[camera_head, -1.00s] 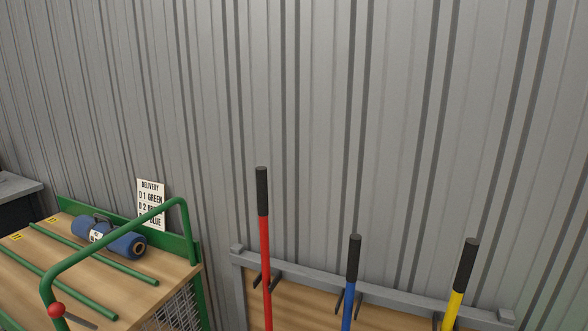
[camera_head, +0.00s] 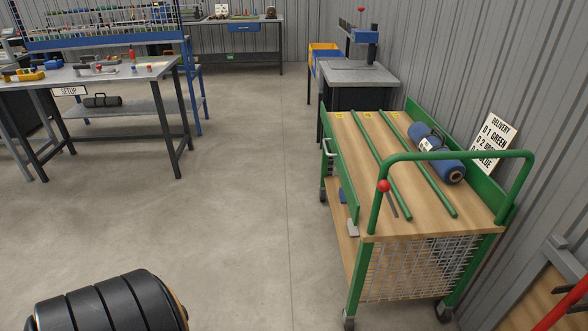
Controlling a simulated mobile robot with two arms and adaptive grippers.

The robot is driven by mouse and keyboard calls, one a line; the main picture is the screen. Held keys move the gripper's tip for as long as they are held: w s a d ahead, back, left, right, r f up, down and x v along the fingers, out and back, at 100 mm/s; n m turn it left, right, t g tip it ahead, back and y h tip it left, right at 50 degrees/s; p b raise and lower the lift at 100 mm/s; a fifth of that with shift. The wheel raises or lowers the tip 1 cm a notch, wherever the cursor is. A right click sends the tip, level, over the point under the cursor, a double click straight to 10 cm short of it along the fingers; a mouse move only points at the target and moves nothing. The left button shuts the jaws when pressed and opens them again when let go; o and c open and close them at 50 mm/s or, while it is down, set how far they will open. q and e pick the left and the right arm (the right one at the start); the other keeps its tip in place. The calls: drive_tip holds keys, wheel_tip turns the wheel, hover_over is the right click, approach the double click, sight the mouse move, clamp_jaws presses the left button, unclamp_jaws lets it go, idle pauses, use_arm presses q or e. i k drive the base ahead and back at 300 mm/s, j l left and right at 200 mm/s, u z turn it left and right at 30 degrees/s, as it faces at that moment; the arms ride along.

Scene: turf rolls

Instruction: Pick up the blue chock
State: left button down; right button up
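A small blue piece (camera_head: 342,196) shows low at the left side of the green cart (camera_head: 372,238), by its lower shelf. It may be the blue chock, but it is partly hidden and too small to tell. A small light grey piece (camera_head: 352,229) shows nearer, on the same side of the cart. Neither of my grippers is in view.
The cart's wooden top holds a strapped blue roll (camera_head: 449,169) at the right between green rails. A delivery sign (camera_head: 494,139) stands behind it. A grey workbench (camera_head: 92,72) stands left, a dark cabinet (camera_head: 345,98) beyond the cart. The middle floor is clear.

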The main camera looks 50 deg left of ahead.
sight(342, 197)
drive_tip(key=u, duration=1.1)
drive_tip(key=i+j+z, duration=0.1)
drive_tip(key=i+j, duration=0.2)
drive_tip(key=i, duration=0.05)
